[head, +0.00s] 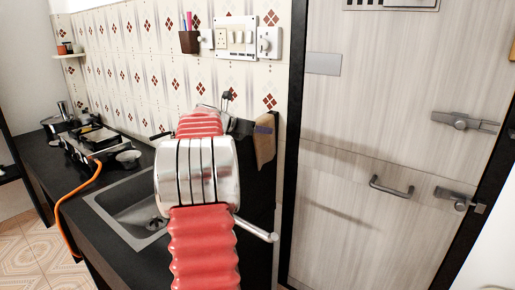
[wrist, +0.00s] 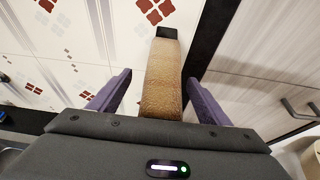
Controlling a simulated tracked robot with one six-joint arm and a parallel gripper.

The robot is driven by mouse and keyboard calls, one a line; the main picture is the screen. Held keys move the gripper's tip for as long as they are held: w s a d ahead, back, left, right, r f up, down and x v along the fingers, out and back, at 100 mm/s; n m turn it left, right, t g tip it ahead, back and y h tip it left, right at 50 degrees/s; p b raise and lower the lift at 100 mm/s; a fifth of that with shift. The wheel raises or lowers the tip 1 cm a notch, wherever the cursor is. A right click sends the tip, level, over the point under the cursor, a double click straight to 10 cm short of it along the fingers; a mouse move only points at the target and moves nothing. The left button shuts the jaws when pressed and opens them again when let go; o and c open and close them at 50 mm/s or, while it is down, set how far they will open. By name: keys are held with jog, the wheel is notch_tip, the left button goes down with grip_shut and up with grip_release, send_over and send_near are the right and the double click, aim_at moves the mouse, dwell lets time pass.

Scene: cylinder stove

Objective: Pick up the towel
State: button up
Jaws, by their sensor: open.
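A tan-brown towel (head: 265,150) hangs near the wall corner beside the door frame in the head view. In the wrist view the towel (wrist: 163,92) runs up the middle, with a dark piece at its top end. My gripper (wrist: 159,77) is open, one purple finger on each side of the towel, with visible gaps on both sides. The towel's lower end is hidden behind the gripper body. In the head view my arm hides most of the gripper.
A black counter holds a sink (head: 125,210) and a stove (head: 95,145) with an orange hose (head: 62,205). A switch panel (head: 236,38) and a pen holder (head: 189,42) are on the tiled wall. A closed door (head: 385,140) with handles stands at right.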

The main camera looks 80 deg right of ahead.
dwell(0.3)
jog(key=c, duration=1.5)
